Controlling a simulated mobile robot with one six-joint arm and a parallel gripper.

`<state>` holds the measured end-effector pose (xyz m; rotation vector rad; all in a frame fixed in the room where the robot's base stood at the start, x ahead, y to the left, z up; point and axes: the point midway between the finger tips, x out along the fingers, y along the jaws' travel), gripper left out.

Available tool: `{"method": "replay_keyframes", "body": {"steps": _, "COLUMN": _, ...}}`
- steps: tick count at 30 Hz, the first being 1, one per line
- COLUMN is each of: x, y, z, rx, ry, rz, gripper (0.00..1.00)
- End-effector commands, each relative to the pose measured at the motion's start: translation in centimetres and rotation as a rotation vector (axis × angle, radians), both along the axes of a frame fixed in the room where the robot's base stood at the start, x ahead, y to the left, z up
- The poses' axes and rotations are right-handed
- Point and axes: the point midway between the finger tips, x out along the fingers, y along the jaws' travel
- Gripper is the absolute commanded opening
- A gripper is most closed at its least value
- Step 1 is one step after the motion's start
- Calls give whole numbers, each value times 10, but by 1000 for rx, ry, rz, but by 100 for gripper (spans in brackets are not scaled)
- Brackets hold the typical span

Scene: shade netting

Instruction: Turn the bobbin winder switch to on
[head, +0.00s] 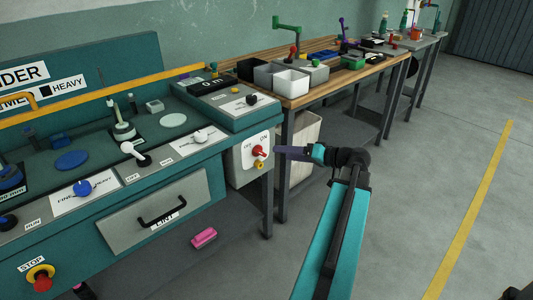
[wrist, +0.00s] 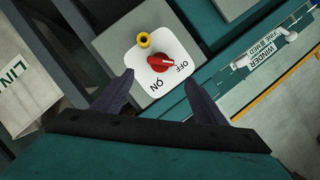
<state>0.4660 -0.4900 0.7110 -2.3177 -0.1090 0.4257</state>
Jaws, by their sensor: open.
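The red rotary switch knob (head: 260,152) sits on a white plate marked OFF and ON, on the grey box at the machine's right end. In the wrist view the knob (wrist: 160,61) lies just beyond my fingertips, its grip lying crosswise with one end towards the OFF label. A yellow round part (wrist: 144,40) is beside it. My gripper (head: 279,152) is in front of the box, to the right of the knob. In the wrist view my gripper (wrist: 159,80) is open and empty, its fingers apart on either side below the knob. No contact with the knob shows.
The green machine panel (head: 95,185) carries other knobs and levers, a LINT drawer (head: 165,208) and a red stop button (head: 40,278). A wooden bench (head: 295,98) with bins stands behind right. A pink block (head: 204,238) is low down. The floor at right is clear.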

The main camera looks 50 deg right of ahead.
Motion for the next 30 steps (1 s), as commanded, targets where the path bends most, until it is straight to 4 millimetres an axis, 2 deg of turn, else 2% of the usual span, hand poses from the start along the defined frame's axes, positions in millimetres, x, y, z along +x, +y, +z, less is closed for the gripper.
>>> {"method": "replay_keyframes", "body": {"steps": 12, "x": 55, "y": 12, "z": -17, "rx": 1, "ry": 0, "rz": 3, "gripper": 66}}
{"method": "replay_keyframes", "body": {"steps": 18, "x": 77, "y": 17, "z": -23, "rx": 0, "ry": 0, "rz": 1, "gripper": 66}}
{"method": "replay_keyframes", "body": {"steps": 24, "x": 87, "y": 19, "z": -25, "rx": 0, "ry": 0, "rz": 0, "gripper": 66}}
{"method": "replay_keyframes", "body": {"steps": 30, "x": 89, "y": 20, "z": -25, "rx": 1, "ry": 0, "rz": 0, "gripper": 66}}
